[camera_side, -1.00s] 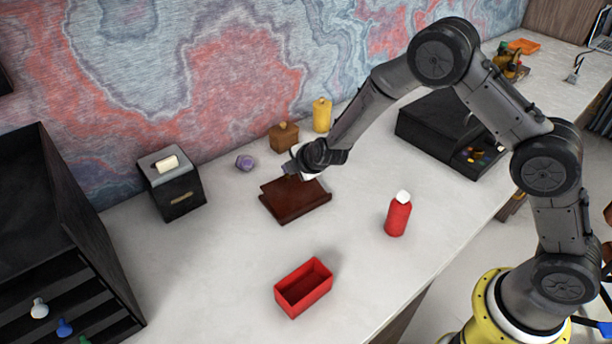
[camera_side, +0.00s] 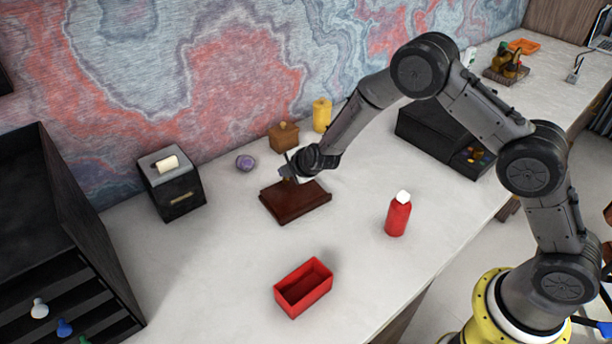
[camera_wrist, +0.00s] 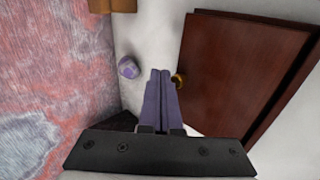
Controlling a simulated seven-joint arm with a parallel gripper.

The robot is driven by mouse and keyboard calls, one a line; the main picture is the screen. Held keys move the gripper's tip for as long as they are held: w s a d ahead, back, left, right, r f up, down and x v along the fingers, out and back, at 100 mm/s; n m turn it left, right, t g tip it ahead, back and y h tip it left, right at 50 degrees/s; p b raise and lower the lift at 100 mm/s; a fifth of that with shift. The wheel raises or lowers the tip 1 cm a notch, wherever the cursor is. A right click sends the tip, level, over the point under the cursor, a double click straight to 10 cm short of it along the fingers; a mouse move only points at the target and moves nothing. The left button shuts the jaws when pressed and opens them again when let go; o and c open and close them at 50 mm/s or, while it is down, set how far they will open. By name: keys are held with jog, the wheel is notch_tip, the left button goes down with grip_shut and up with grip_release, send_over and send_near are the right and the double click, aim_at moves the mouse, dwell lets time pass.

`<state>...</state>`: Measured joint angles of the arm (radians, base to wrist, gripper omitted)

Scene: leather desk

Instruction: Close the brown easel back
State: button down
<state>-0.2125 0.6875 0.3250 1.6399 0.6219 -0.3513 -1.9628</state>
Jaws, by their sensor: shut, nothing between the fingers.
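The brown easel (camera_side: 297,204) lies low on the desk in the side view. In the wrist view its front brown panel (camera_wrist: 240,70) lies over a second brown board (camera_wrist: 290,100), with their edges slightly offset. How far apart they stand is hard to tell. A small brass knob (camera_wrist: 178,79) sits at the panel's left edge. My gripper (camera_side: 284,172) is at the easel's back edge. In the wrist view its purple fingers (camera_wrist: 160,75) are together and empty, just left of the knob. Contact with the knob or panel is unclear.
A purple object (camera_side: 245,163), a wooden box (camera_side: 284,137) and a yellow bottle (camera_side: 321,115) stand behind the easel. A black box (camera_side: 172,185) is left. A red bottle (camera_side: 398,215) and red tray (camera_side: 304,289) are nearer the front. Desk left of the tray is clear.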

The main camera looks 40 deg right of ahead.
notch_tip(320, 180, up, 14)
jog(key=s, duration=0.1)
jog(key=shift+s, duration=0.2)
dwell(0.6)
jog(key=a+r+g+y, duration=0.1)
jog(key=a+r+y, duration=0.3)
jog(key=a, duration=0.6)
jog(key=g+h, duration=0.3)
jog(key=g, duration=0.4)
send_near(287, 180)
jog(key=f, duration=0.2)
jog(key=w+f, duration=0.1)
jog(key=f, duration=0.2)
jog(key=shift+w+f, duration=0.25)
jog(key=shift+f, duration=0.1)
jog(key=shift+w+f, duration=0.1)
jog(key=shift+f, duration=0.45)
